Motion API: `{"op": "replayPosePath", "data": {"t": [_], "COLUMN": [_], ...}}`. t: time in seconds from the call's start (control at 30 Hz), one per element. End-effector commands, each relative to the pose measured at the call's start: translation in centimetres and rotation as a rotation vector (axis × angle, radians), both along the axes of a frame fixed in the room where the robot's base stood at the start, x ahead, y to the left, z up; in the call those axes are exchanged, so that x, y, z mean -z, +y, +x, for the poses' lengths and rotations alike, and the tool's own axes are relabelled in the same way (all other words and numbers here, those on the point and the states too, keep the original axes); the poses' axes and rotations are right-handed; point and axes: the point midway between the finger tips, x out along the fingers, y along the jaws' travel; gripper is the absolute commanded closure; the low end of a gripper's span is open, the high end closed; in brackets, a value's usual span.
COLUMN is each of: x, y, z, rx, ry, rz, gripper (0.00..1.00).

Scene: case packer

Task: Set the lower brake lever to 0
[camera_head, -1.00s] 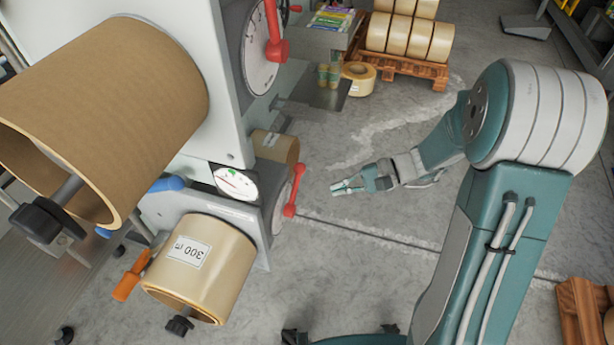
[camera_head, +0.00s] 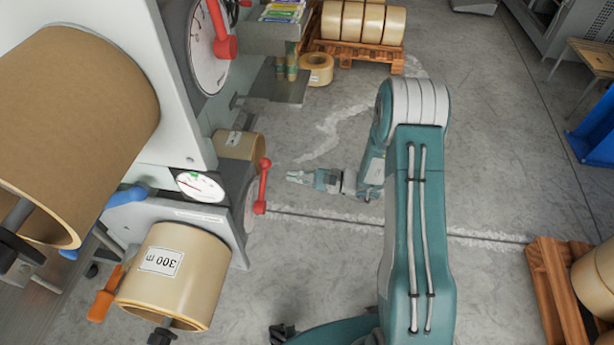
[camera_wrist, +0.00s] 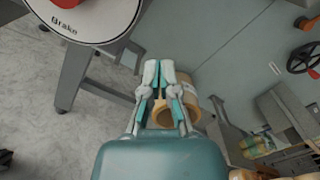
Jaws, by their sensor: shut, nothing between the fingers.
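The lower brake lever (camera_head: 262,186) is red and stands nearly upright in the head view, on the edge-on lower dial (camera_head: 250,205) of the machine. The dial's scale is too oblique to read. My gripper (camera_head: 290,176) is shut and empty, just right of the lever in the picture and apart from it. In the wrist view my gripper (camera_wrist: 158,66) points up the picture with its fingers together. A white dial marked "Brake" (camera_wrist: 100,20) with a red part (camera_wrist: 66,3) is cut off at upper left there; I cannot tell which dial it is.
An upper red lever (camera_head: 222,38) sits on a larger dial (camera_head: 203,60) above. A tape roll labelled 300 m (camera_head: 185,280) and a big brown roll (camera_head: 75,120) are at left. A pallet of rolls (camera_head: 355,50) stands behind.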

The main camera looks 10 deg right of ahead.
Motion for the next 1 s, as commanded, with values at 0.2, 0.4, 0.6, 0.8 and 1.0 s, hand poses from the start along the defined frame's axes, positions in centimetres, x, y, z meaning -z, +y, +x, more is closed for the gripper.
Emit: {"op": "replayPosePath", "data": {"t": [0.2, 0.4, 0.6, 0.8, 1.0], "x": [-0.2, -2.5, -3.2, -3.2, -3.2], "y": [4.1, 4.8, 5.2, 5.2, 5.2], "z": [1.1, -0.4, -0.9, -1.0, -1.0], "rx": [-0.004, -0.001, -0.001, -0.001, 0.000], "ry": [-0.001, -0.001, 0.000, 0.000, -0.007], "rz": [-0.001, -0.001, -0.001, -0.001, -0.003], "gripper": [1.00, 1.00, 1.00, 1.00, 1.00]}}
